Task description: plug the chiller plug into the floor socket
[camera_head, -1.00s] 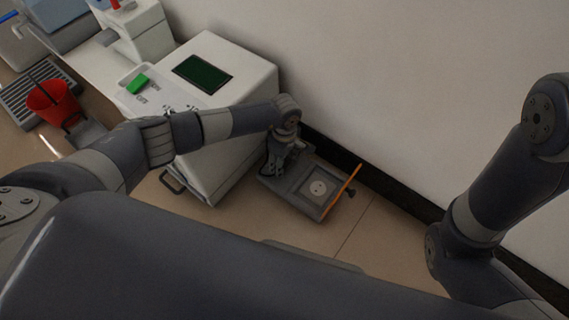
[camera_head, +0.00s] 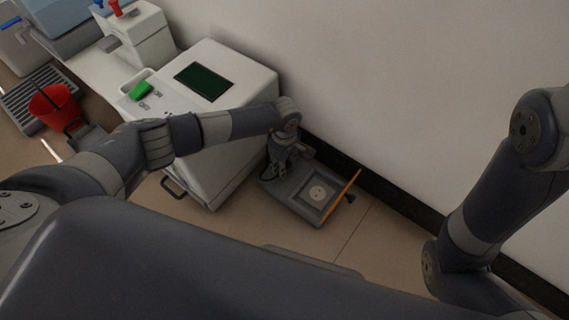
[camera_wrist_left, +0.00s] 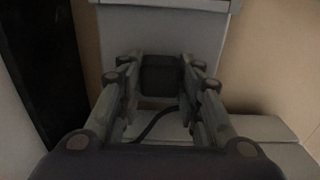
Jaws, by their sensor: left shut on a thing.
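The floor socket (camera_head: 318,193) is a pale round-faced outlet in a grey floor box (camera_head: 285,195) by the wall, its orange-edged lid (camera_head: 343,192) standing open on the right side. My left gripper (camera_wrist_left: 160,78) is shut on the dark, blocky chiller plug (camera_wrist_left: 160,75); a black cord (camera_wrist_left: 152,126) trails from it. In the head view my left gripper (camera_head: 276,166) is at the box's left end, left of the socket and apart from it. The plug is mostly hidden there by my wrist. My right arm shows at the right, but its gripper is out of view.
The white chiller cabinet (camera_head: 235,86) with a dark screen and green switch stands left of the box. The wall's dark skirting (camera_head: 400,203) runs behind the box. Tiled floor in front is clear.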

